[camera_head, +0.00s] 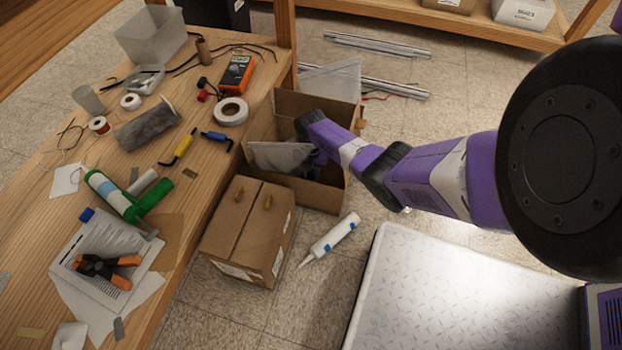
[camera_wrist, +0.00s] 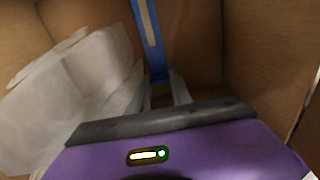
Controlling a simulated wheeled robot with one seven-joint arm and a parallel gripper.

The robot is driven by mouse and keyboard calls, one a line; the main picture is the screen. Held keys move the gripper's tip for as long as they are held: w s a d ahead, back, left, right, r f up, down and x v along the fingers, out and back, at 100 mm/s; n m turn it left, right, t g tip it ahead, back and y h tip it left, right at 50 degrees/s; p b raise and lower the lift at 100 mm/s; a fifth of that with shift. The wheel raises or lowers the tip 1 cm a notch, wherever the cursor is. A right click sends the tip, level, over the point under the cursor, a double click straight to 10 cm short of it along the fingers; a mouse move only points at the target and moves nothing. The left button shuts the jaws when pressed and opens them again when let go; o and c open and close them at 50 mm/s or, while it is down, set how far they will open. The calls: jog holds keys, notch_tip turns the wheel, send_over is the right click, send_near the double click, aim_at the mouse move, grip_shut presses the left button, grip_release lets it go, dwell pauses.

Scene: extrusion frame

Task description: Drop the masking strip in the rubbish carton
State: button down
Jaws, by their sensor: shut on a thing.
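The open cardboard carton (camera_head: 318,193) stands on the floor beside the workbench. My arm reaches down into it, and my gripper (camera_head: 318,165) is inside, below the rim. In the wrist view my gripper (camera_wrist: 170,88) is shut on a narrow blue strip with a pale centre, the masking strip (camera_wrist: 150,38). The strip stretches away from the fingers between the brown carton walls (camera_wrist: 262,45). Its far end runs out of the picture. In the head view the strip is too small and dark to make out clearly.
Crumpled whitish sheeting (camera_wrist: 75,90) lies in the carton, left of my gripper. A closed cardboard box (camera_head: 245,230) and a white cartridge tube (camera_head: 332,238) are on the floor in front. The workbench (camera_head: 215,165) at left holds tools and tape rolls.

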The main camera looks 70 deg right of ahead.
aim_at(311, 179)
jog(key=shift+f+b, duration=0.5)
jog(key=shift+f, duration=0.75)
jog(key=shift+f, duration=0.1)
jog(key=shift+f+b, duration=0.35)
jog(key=shift+b, duration=0.05)
jog(key=shift+f, duration=0.2)
jog(key=c, duration=1.1)
grip_release()
jog(key=shift+c, duration=0.2)
notch_tip(311, 179, up, 13)
jog(key=p, duration=0.9)
jog(key=shift+r, duration=0.2)
